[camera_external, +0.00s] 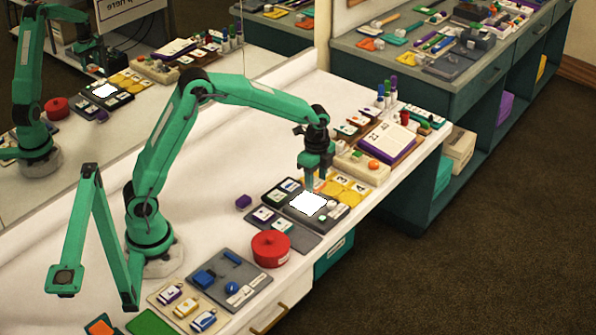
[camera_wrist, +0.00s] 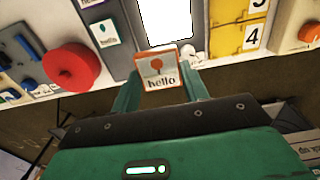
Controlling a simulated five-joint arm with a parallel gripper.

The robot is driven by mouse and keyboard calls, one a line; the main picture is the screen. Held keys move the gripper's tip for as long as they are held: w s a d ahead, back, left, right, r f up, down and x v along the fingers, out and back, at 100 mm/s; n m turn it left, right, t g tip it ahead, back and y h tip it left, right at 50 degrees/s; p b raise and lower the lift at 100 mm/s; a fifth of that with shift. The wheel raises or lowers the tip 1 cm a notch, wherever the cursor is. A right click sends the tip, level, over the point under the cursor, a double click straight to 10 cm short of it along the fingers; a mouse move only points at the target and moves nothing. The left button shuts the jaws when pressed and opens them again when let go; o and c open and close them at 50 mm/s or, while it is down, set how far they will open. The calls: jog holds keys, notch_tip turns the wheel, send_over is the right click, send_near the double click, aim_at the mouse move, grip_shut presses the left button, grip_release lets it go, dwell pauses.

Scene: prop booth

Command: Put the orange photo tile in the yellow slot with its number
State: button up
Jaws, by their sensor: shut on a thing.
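My gripper (camera_external: 311,178) is shut on the orange photo tile (camera_wrist: 158,70), which has an orange border, an orange tree-like picture and the word "hello". In the wrist view the tile stands between the two green fingers of my gripper (camera_wrist: 160,82). In the outside view my gripper is over the bench beside the yellow slots (camera_external: 346,189), near their left side. The yellow slot block also shows in the wrist view (camera_wrist: 235,38), up and right of the tile, with numbers 3 and 4 readable. Other numbers are cut off or too small.
A grey panel with a bright white screen (camera_external: 308,204) lies just below my gripper. A red round tin (camera_external: 270,249) stands to its left front. A cream box with an orange knob (camera_external: 362,167) and a calendar board (camera_external: 388,141) stand beyond the slots. Open white bench lies behind.

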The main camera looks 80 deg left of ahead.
jog(key=w+a+f, duration=0.1)
jog(key=a+f, duration=0.1)
jog(key=a, duration=0.6)
jog(key=w+a+f, duration=0.1)
jog(key=a+f, duration=0.1)
jog(key=a, duration=0.7)
jog(key=shift+a+f, duration=0.15)
jog(key=shift+a, duration=0.05)
jog(key=shift+f, duration=0.3)
jog(key=shift+f, duration=3.1)
jog(key=o, duration=1.1)
